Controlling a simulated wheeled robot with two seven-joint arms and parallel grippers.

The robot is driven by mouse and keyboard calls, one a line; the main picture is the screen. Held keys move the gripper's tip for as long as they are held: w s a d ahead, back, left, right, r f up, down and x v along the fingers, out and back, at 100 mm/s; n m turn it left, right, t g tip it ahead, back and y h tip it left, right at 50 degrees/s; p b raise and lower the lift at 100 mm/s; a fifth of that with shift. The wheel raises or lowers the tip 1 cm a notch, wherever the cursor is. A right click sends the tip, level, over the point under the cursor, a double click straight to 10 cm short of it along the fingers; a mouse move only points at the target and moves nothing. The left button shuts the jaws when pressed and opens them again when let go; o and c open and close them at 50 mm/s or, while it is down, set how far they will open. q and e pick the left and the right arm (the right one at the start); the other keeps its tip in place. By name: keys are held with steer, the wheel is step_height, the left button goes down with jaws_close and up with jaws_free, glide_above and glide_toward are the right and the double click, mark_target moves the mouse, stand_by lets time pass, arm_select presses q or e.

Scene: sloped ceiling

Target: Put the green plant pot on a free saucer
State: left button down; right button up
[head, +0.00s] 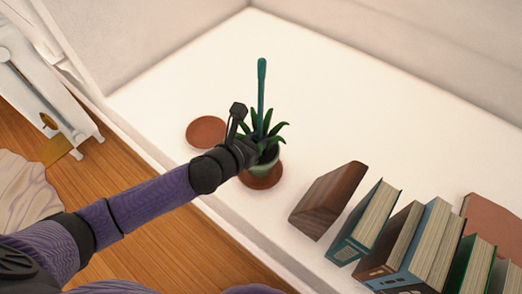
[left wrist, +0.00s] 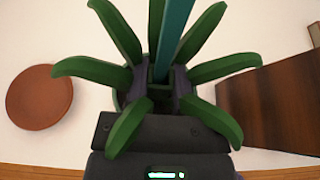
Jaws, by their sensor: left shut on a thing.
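The green plant pot (head: 266,168), pale green with spiky leaves and a tall teal stake (head: 261,88), is upright at the middle of the white surface. It is over a round terracotta saucer (head: 260,182); I cannot tell whether it touches it. My left gripper (head: 248,150) is at the plant, shut on the pot's teal stake (left wrist: 172,45) low among the leaves. Another terracotta saucer (head: 206,132) lies empty to the left; it also shows in the left wrist view (left wrist: 40,97). The leaves and gripper hide much of the pot. My right gripper is not in view.
A brown wooden block (head: 328,198) stands right of the pot, with a row of several books (head: 415,240) beyond it. A reddish-brown flat thing (head: 490,218) is partly hidden behind the books. The white surface (head: 320,90) behind the pot is clear up to the walls.

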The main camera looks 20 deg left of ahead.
arm_select(q)
step_height(320, 180, down, 3)
steer(key=shift+f+b, duration=0.1)
steer(key=shift+b, duration=0.75)
steer(key=shift+r, duration=0.35)
steer(key=shift+c, duration=2.3)
jaws_free()
steer(key=shift+f, duration=0.15)
